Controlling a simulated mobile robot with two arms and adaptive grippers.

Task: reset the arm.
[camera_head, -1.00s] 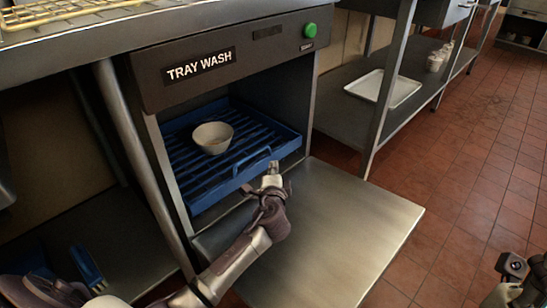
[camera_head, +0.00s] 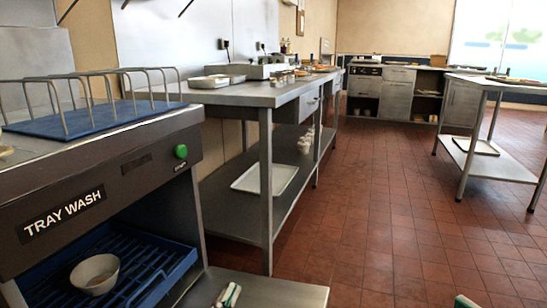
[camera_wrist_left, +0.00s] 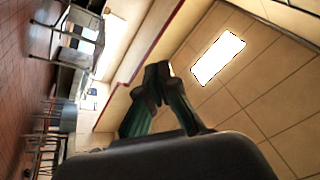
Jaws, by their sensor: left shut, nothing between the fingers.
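My left gripper (camera_head: 229,295) shows only as a small tip at the bottom edge of the head view, over the metal door. In the left wrist view its two dark green fingers (camera_wrist_left: 157,75) meet at their tips, shut and empty, with ceiling and room behind them. A small tip of my right gripper (camera_head: 464,301) shows at the bottom edge, over the floor; its jaws cannot be made out.
The tray wash machine (camera_head: 130,170) stands open at left, with a pale bowl (camera_head: 96,273) on its blue rack (camera_head: 150,262). Its lowered door (camera_head: 265,290) juts out. A metal table (camera_head: 255,95) stands beyond, with a white tray (camera_head: 264,178) on its lower shelf. The red tiled floor (camera_head: 385,210) is open.

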